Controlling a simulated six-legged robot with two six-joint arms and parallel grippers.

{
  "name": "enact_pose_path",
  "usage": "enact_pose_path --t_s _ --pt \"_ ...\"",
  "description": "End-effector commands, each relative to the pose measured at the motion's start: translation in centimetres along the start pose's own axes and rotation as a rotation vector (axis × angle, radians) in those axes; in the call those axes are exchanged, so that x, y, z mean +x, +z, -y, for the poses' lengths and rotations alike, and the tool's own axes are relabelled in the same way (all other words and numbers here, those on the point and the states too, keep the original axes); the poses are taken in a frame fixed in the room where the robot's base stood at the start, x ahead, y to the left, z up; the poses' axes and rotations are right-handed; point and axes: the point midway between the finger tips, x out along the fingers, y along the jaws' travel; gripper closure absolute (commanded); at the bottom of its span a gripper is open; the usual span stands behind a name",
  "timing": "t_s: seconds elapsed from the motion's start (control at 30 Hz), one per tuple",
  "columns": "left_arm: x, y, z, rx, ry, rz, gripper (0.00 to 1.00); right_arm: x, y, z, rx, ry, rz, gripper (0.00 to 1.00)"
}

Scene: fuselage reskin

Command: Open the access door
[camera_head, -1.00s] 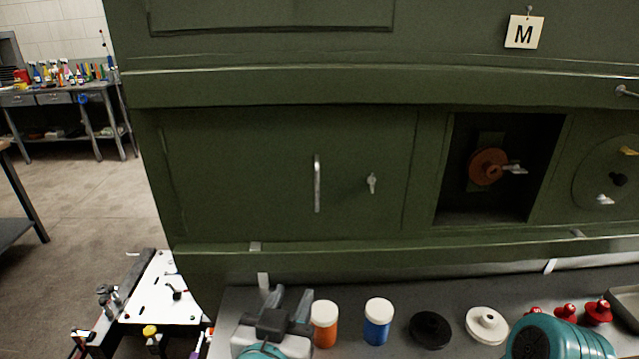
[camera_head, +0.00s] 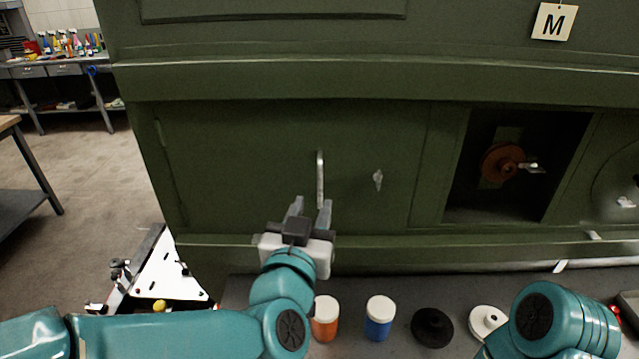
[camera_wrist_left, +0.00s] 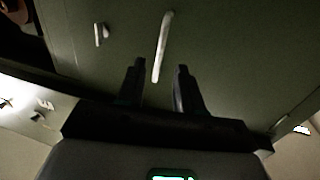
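The green access door (camera_head: 250,165) is closed in the fuselage side. It has a vertical metal handle (camera_head: 320,179) and a small latch (camera_head: 377,179) to the handle's right. My left gripper (camera_head: 310,205) is open just below the handle's lower end, its two fingers pointing at the door. In the left wrist view the handle (camera_wrist_left: 162,48) shows beyond the open fingers (camera_wrist_left: 157,72), roughly in line with the gap between them, with nothing held. The latch (camera_wrist_left: 100,35) is to its left there. My right arm shows at lower right; its gripper is out of view.
Below the door is a grey shelf with an orange jar (camera_head: 324,318), a blue jar (camera_head: 379,320), a black disc (camera_head: 432,327) and a white disc (camera_head: 487,321). An open recess (camera_head: 518,205) holds a brown wheel (camera_head: 503,162). A white stand (camera_head: 160,270) is at lower left.

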Motion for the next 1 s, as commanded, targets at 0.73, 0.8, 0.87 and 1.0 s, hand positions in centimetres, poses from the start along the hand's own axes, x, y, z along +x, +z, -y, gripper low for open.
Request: enact_pose_path --t_s 0.73,0.8,0.87,1.0 --pt "6.1 0.0 -0.1 -0.001 0.000 0.000 0.84 -1.7 0.1 0.6 0.000 0.000 0.000 0.57" --pt "6.1 0.0 -0.1 -0.001 0.000 0.000 1.00 -1.7 0.1 0.6 0.000 0.000 0.000 0.57" --pt "6.0 0.0 -0.1 0.000 0.000 0.000 1.00 -1.7 0.1 0.6 0.000 0.000 0.000 0.57" --pt "6.1 0.0 -0.1 0.000 0.000 0.001 1.00 -1.7 0.1 0.6 0.000 0.000 0.000 0.57"
